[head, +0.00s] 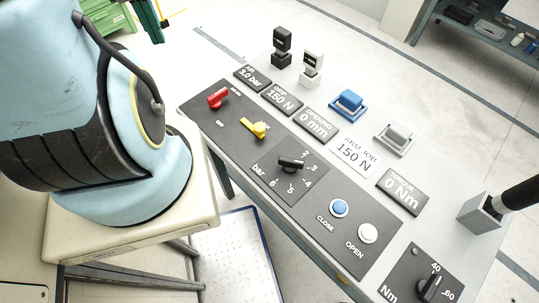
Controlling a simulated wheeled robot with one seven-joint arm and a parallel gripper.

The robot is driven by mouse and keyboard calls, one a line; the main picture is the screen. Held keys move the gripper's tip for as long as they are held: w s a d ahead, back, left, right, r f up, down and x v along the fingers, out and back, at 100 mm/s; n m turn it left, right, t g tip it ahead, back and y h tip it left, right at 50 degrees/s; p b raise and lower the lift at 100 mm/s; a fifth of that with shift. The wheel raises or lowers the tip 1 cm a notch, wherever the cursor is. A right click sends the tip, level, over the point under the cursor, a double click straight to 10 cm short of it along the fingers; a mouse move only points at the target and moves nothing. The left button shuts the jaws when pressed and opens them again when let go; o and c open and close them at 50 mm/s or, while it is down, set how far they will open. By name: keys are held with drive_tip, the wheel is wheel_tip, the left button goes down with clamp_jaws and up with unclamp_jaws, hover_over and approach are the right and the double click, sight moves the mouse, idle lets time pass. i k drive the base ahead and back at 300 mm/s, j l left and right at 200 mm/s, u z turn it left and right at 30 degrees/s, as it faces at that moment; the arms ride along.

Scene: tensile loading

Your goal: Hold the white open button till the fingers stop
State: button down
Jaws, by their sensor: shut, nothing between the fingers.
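The white open button (368,233) is a round button on a dark panel near the front right of the grey console (455,215). The word OPEN is printed beside it. The blue close button (339,208) is just to its left. Nothing covers or touches the white button in this view. The opening display (316,125) reads 0 mm. The grip display (281,99) reads 150 N. My gripper is not in view, and the fingers named in the task do not show.
The console also has a red lever (218,98), a yellow lever (255,129), a black bar knob (291,163) and an Nm knob (430,288). Along the back stand black and white blocks, and blue and grey pieces. A grey block with a black handle (521,194) rises at right.

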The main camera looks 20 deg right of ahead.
sight(368, 232)
drive_tip(key=k+z, duration=0.25)
drive_tip(key=z, duration=0.15)
drive_tip(key=k+l+z, duration=0.15)
drive_tip(key=z, duration=0.2)
drive_tip(key=k+l+z, duration=0.2)
drive_tip(key=z, duration=0.2)
drive_tip(key=k+l, duration=0.05)
